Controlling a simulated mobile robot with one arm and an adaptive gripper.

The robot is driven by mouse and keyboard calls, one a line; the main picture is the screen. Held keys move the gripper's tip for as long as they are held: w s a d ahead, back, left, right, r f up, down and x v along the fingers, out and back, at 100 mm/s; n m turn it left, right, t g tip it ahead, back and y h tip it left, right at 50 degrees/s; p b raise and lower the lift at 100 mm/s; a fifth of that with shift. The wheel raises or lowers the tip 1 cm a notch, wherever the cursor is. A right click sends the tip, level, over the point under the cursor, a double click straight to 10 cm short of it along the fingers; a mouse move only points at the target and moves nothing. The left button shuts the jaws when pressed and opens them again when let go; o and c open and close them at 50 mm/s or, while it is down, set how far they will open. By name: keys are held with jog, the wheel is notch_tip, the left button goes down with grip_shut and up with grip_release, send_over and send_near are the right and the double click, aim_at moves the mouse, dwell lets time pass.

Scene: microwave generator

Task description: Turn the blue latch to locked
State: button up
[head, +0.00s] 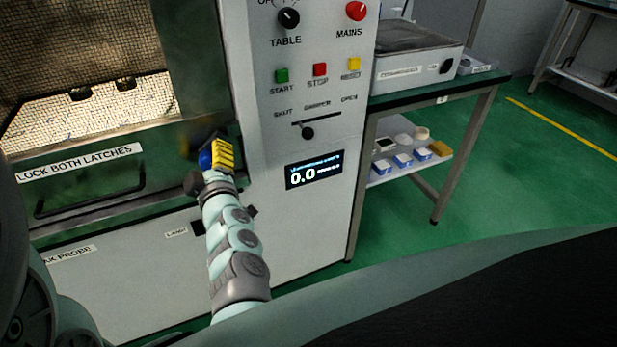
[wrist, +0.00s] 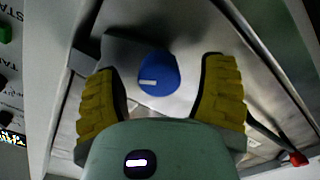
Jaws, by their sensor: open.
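The blue latch (wrist: 158,75) is a round blue knob with a short white line mark. In the wrist view the line lies nearly level, on the knob's left half. The latch also shows in the head view as a small blue patch (head: 205,159) at the right edge of the door, partly hidden by my gripper. My gripper (wrist: 158,68) has yellow ribbed fingers, spread open with one on each side of the latch. Gaps show between the knob and both fingers. In the head view my gripper (head: 222,154) is at the latch.
The door has a black handle (head: 90,195) and a "LOCK BOTH LATCHES" label (head: 80,163). The control panel beside it has a red mains knob (head: 356,11), buttons, a slider (head: 307,132) and a display (head: 314,170). A small red part (wrist: 298,158) shows at the wrist view's lower right.

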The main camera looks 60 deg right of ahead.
jog(key=v, duration=1.1)
jog(key=shift+s, duration=0.2)
jog(key=shift+f, duration=0.1)
